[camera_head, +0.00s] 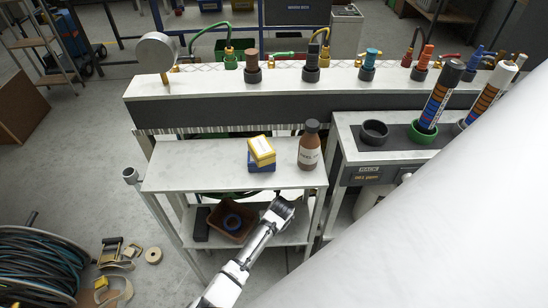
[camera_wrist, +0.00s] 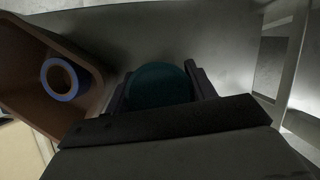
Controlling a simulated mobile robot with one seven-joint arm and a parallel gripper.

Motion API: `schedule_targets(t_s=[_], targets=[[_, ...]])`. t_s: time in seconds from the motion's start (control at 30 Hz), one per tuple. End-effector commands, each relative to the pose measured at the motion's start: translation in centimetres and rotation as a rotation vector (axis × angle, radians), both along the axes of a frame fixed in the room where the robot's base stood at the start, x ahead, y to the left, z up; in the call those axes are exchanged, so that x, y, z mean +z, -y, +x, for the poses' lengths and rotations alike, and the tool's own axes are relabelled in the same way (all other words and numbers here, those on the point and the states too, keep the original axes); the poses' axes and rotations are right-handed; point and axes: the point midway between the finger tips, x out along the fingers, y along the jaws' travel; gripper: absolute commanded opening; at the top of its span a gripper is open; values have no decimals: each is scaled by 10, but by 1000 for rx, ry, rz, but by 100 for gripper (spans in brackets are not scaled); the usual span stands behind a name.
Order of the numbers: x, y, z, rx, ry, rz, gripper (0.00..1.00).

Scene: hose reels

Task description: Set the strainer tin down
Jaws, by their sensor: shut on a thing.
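My gripper (camera_wrist: 160,85) is shut on a dark teal round thing, which I take to be the strainer tin (camera_wrist: 158,82). It sits between the two black fingers, its round face toward the wrist camera. In the head view my gripper (camera_head: 282,207) reaches in at the lower shelf (camera_head: 294,234) of the white stand, below the front edge of the upper shelf. The tin cannot be made out there. The grey shelf surface also lies behind the tin in the wrist view (camera_wrist: 225,45). I cannot tell whether the tin touches it.
A brown bin (camera_head: 216,227) with a blue ring-shaped roll (camera_head: 232,222) stands left of my gripper on the lower shelf, beside a black block (camera_head: 202,224). The upper shelf (camera_head: 200,165) above holds yellow and blue boxes (camera_head: 262,152) and a brown bottle (camera_head: 309,148).

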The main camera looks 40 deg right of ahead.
Motion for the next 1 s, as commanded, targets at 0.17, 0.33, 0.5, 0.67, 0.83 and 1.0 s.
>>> schedule_targets(t_s=[0.17,0.33,0.5,0.67,0.83,1.0], targets=[[-3,0,0,0,0,0,56],[-2,0,0,0,0,0,77],[-2,0,0,0,0,0,77],[2,0,0,0,0,0,77],[19,-3,-7,0,1,-3,77],[49,-8,-19,0,2,-3,77]])
